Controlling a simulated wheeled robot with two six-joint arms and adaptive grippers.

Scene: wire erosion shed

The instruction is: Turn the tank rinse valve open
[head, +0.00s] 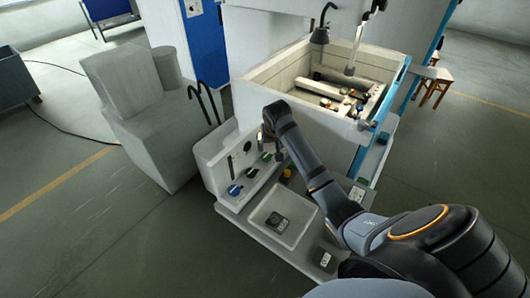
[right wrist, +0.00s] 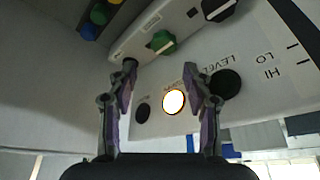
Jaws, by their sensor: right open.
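A pale control panel (head: 217,172) stands at the front left of the machine. In the right wrist view it carries a green knob (right wrist: 163,42), a black knob (right wrist: 218,8) and a glowing round lamp or button (right wrist: 173,101). Blue (right wrist: 88,32) and green (right wrist: 99,13) knobs show at that view's top left; the blue one also shows in the head view (head: 234,190). I cannot read which is the tank rinse valve. My right gripper (right wrist: 160,72) is open and empty, facing the panel, with the lamp seen between its fingers. My left gripper is out of view.
A basin (head: 262,205) with a dark item in it sits below the panel. The open machine tank (head: 300,78) with pipes is behind. A grey block-shaped unit (head: 130,100) and dark curved handles stand to the left. The floor at the lower left is clear.

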